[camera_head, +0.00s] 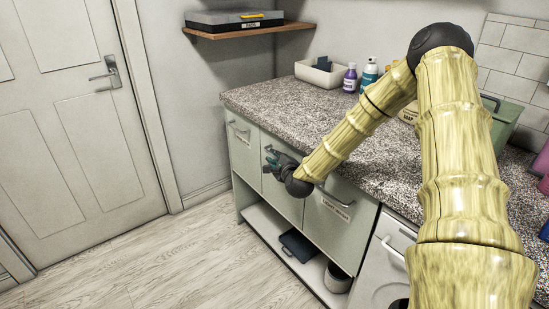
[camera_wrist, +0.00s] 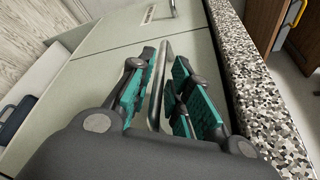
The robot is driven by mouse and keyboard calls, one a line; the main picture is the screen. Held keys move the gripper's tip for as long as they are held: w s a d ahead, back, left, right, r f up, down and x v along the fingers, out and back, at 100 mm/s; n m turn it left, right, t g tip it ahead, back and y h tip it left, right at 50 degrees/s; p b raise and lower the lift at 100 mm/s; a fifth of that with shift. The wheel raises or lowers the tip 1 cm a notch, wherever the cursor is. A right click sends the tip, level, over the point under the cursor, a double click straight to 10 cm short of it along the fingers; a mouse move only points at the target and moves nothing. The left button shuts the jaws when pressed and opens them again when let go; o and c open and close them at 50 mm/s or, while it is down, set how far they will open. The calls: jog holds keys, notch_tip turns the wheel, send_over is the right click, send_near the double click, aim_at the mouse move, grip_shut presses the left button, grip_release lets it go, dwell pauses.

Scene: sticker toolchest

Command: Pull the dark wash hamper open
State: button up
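The cabinet under the counter has three pale green fronts in the head view. The left front (camera_head: 243,158) has a label too small to read, and the right front (camera_head: 338,226) reads "LIGHT WASH". The middle front (camera_head: 282,198) is partly behind my gripper (camera_head: 272,161), and I see no label on it; I cannot confirm which front is the dark wash hamper. All three fronts look closed. In the wrist view my gripper (camera_wrist: 163,70) is open, its teal-padded fingers on both sides of a metal bar handle (camera_wrist: 157,84). Gaps show between pads and bar.
A speckled countertop (camera_head: 290,110) overhangs the fronts closely. Bottles (camera_head: 350,79) and a white bin (camera_head: 318,77) stand on it. A lower shelf holds a dark blue item (camera_head: 298,246) and a pot (camera_head: 337,278). The wooden floor (camera_head: 160,260) before the cabinet is clear.

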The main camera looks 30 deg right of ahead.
jog(key=shift+w+d+f, duration=0.15)
jog(key=shift+w, duration=0.55)
grip_shut()
jog(key=s+a+b, duration=0.2)
jog(key=a+b, duration=0.5)
jog(key=a, duration=2.4)
jog(key=shift+s, duration=0.25)
grip_release()
